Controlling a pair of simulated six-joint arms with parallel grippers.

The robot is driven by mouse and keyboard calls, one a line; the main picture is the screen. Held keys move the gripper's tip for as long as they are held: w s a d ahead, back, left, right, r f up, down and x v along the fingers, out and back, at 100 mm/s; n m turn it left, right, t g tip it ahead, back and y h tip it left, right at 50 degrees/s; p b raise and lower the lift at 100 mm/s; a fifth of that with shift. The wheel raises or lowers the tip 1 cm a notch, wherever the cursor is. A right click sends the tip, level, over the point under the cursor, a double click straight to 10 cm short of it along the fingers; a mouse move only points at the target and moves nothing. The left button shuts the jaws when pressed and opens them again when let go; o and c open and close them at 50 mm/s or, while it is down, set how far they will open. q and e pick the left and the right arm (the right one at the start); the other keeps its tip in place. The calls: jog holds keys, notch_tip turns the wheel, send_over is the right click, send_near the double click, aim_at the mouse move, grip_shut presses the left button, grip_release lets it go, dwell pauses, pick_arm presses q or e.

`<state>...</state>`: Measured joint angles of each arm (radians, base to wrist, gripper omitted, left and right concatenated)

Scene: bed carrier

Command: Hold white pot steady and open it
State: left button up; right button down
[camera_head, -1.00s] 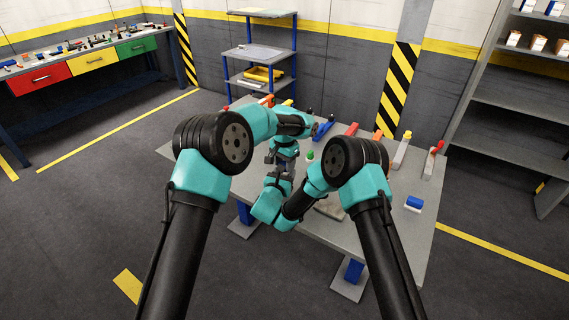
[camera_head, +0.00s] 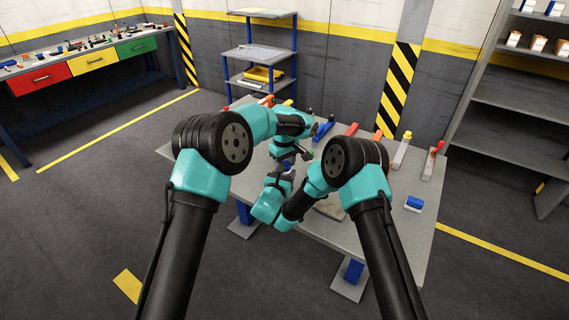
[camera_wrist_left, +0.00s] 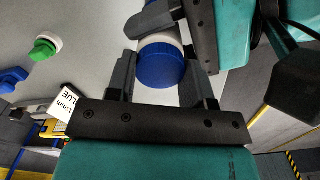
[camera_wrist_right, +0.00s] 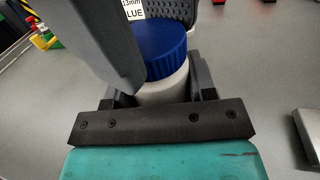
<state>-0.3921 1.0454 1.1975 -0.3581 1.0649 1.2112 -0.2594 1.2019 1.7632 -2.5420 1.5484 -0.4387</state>
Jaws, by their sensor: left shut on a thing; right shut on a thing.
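The white pot (camera_wrist_right: 165,90) has a blue ribbed lid (camera_wrist_left: 162,66). In the right wrist view the lid (camera_wrist_right: 162,42) sits on top of the white body. My right gripper (camera_wrist_right: 160,82) is shut around the white body. My left gripper (camera_wrist_left: 160,72) is shut on the blue lid, one finger on each side. The left gripper's grey finger covers part of the lid in the right wrist view. In the head view the arms mostly hide the pot. I cannot tell whether the lid is loosened.
The grey table (camera_head: 375,225) holds several coloured tools along its back edge. A green-capped item (camera_wrist_left: 44,46) and a blue item (camera_wrist_left: 12,78) lie near the pot. A blue-and-white block (camera_head: 413,203) lies at right.

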aim_at(284, 164)
pick_arm(q)
jog(key=shift+r, duration=0.5)
dwell(0.7)
jog(key=shift+r, duration=0.6)
jog(key=shift+r, duration=2)
pick_arm(e)
jog(key=shift+c, duration=1.8)
grip_release()
